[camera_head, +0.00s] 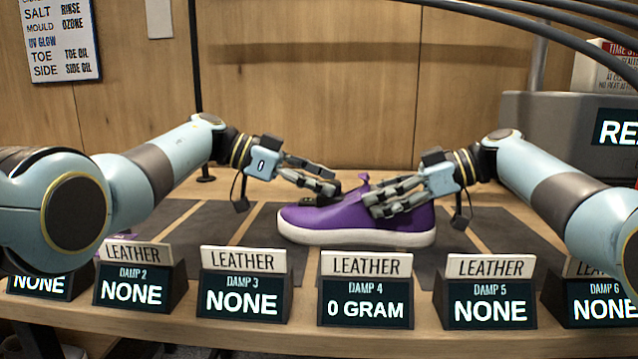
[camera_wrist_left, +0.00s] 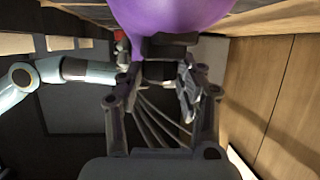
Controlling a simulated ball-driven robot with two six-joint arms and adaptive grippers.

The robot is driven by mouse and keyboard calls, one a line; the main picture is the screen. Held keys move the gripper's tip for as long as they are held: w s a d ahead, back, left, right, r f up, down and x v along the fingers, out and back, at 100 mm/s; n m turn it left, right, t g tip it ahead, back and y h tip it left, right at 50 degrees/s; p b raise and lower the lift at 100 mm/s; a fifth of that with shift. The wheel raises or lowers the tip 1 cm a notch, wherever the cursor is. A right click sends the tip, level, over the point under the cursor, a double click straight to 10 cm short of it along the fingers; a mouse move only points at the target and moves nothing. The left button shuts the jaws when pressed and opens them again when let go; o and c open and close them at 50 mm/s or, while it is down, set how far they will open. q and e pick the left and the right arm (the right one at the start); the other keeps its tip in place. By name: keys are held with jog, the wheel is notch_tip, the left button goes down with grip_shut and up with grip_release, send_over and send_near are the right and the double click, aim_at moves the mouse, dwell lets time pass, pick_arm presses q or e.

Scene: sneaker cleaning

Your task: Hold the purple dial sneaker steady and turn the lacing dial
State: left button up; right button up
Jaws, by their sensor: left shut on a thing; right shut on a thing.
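The purple sneaker (camera_head: 330,222) with a white sole stands upright on a dark mat, toe to the left. My left gripper (camera_head: 335,190) is over the top of the shoe, shut on the dark lacing dial (camera_head: 322,200), which the fingers partly cover. In the left wrist view the purple upper (camera_wrist_left: 170,15) fills the top, with the dark dial (camera_wrist_left: 165,45) between my left fingertips. My right gripper (camera_head: 378,205) is shut on the heel side of the sneaker, its fingers lying across the purple upper near the collar.
A row of stands labelled LEATHER, such as the DAMP 4 stand (camera_head: 365,292), lines the table's front edge. A grey screen unit (camera_head: 560,125) stands at the back right. Dark mats (camera_head: 215,228) beside the shoe are mostly bare.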

pick_arm(q)
jog(key=shift+w+f+m+g, duration=0.1)
jog(key=shift+m+g, duration=0.4)
jog(key=shift+g, duration=0.1)
jog(key=o, duration=1.1)
jog(key=shift+o, duration=0.2)
jog(key=shift+a, duration=0.1)
jog(key=v, duration=1.2)
